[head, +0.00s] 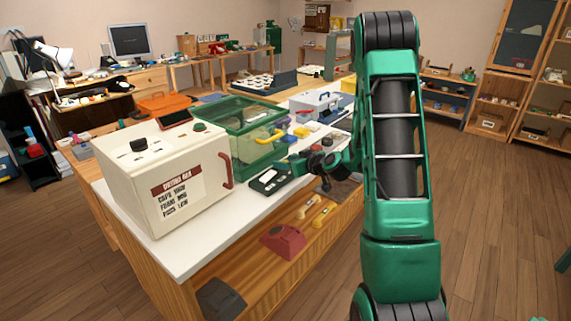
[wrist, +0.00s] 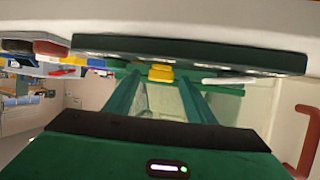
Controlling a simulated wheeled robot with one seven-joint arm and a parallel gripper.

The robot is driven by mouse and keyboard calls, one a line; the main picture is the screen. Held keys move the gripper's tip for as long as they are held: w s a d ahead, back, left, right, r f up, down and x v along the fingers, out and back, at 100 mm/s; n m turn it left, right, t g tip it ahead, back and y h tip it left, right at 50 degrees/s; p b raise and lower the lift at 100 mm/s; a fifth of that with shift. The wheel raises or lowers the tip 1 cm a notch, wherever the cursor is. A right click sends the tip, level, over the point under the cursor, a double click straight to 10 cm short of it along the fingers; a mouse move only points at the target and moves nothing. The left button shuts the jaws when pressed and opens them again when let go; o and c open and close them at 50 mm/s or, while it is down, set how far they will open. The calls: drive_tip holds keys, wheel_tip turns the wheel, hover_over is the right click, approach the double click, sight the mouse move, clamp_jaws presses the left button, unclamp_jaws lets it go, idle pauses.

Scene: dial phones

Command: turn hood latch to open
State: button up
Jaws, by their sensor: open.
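The hood is a green-framed clear box (head: 245,125) on the white tabletop, right of the white cabinet. A yellow handle-like piece, perhaps the latch (head: 270,137), sits on its front side. In the wrist view a yellow piece (wrist: 160,72) shows beyond my fingertips, in line with the gap between them. My gripper (head: 294,165) is near the hood's front right corner, low over the table. In the wrist view my gripper (wrist: 160,90) is open with nothing between its fingers. I cannot tell the latch's turned position.
The white cabinet (head: 165,180) has a red handle (wrist: 305,135). A dark device with a white pad (head: 271,180) lies before the hood, close to my gripper. Small coloured objects (head: 303,131) lie to the right. A red object (head: 283,242) is on the shelf below.

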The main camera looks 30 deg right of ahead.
drive_tip(key=shift+w, duration=0.15)
drive_tip(key=c, duration=1)
drive_tip(key=shift+d+f+n+y, duration=0.1)
drive_tip(key=shift+d+n+y, duration=0.1)
drive_tip(key=shift+n+y, duration=0.35)
drive_tip(key=shift+c, duration=0.2)
drive_tip(key=shift+n+g+y, duration=0.4)
drive_tip(key=shift+n+y, duration=0.55)
drive_tip(key=shift+y, duration=0.2)
drive_tip(key=o, duration=1)
drive_tip(key=shift+o, duration=0.2)
